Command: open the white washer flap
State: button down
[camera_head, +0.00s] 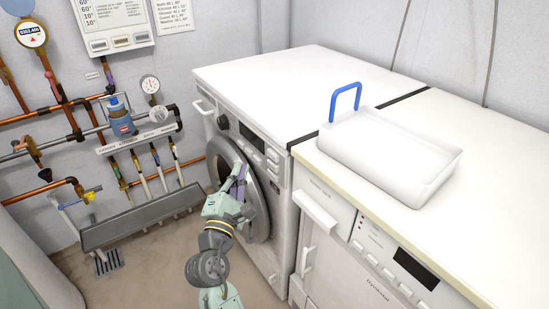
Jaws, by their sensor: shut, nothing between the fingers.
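The white washer (283,205) stands in the middle, its front facing left toward the pipes. Its round, dark grey flap (259,218) is on that front and is seen at a steep slant. I cannot tell for sure whether the flap is flush or ajar. My gripper (240,176) is at the flap, in front of its middle, with purplish fingers shut and nothing between them. Whether the fingers touch the flap is unclear. My gripper and wrist hide part of the flap.
A second white machine (370,265) stands to the right. A white tub (400,150) with a blue handle (346,100) sits on its top. Copper pipes, valves and a grey trough (140,217) line the left wall. Open floor (150,270) lies left of the washer.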

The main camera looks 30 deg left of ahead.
aim_at(269, 266)
jog(key=u, duration=0.95)
